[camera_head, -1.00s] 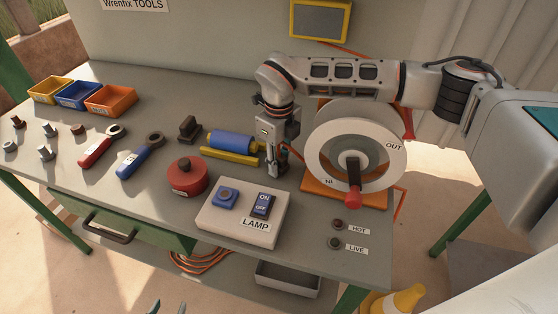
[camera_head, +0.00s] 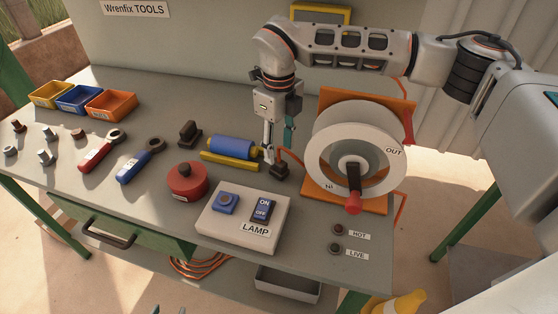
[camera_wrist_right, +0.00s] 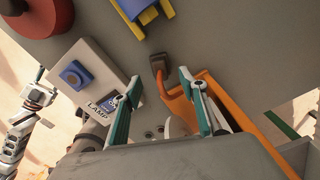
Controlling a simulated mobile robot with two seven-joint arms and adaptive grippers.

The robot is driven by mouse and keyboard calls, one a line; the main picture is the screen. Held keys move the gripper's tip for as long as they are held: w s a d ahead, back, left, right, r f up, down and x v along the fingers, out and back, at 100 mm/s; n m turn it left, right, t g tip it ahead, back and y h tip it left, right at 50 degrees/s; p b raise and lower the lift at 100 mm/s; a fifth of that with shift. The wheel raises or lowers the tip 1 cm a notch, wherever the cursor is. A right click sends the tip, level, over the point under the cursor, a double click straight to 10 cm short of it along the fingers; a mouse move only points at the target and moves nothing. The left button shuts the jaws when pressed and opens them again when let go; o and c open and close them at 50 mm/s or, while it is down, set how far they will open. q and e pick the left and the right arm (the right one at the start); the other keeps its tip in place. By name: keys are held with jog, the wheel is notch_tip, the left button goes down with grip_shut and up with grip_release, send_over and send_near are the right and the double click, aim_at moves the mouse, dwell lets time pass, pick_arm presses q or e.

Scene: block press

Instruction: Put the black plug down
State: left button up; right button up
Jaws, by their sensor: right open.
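The black plug (camera_head: 279,171) stands on the grey bench between the blue roller and the cord reel. My right gripper (camera_head: 275,152) is just above it, open, with its fingers apart. In the right wrist view the plug (camera_wrist_right: 157,64) shows beyond the gap between the open fingers (camera_wrist_right: 161,76), with nothing gripped between them. Only small tips of my left gripper (camera_head: 168,309) show at the bottom edge of the head view, apart and away from the plug.
The white reel (camera_head: 335,150) on its orange base (camera_head: 318,196) stands close to the right. The lamp switch box (camera_head: 211,228) and red round button (camera_head: 187,181) are in front. The blue roller (camera_head: 233,147) lies to the left.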

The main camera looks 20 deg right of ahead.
aim_at(279, 162)
jog(key=shift+r, duration=2.7)
jog(key=shift+s, duration=0.1)
